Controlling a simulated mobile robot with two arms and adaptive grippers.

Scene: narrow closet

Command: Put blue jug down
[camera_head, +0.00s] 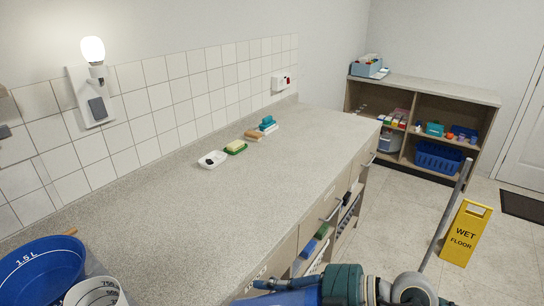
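A round blue vessel (42,268) marked 1.5 L stands at the lower left, cut off by the picture edge. My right gripper (285,284) is at the bottom edge, in front of the worktop. A blue surface (285,298) shows directly beneath its finger, mostly below the picture; it may be part of a jug. Whether the fingers are closed on it is hidden. My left gripper is out of view.
A white vessel (97,292) with scale marks stands by the 1.5 L one. The speckled worktop (220,205) is clear in the middle. Soap (236,147), a white dish (212,159) and sponges lie towards the back. A yellow wet-floor sign (466,232) stands right.

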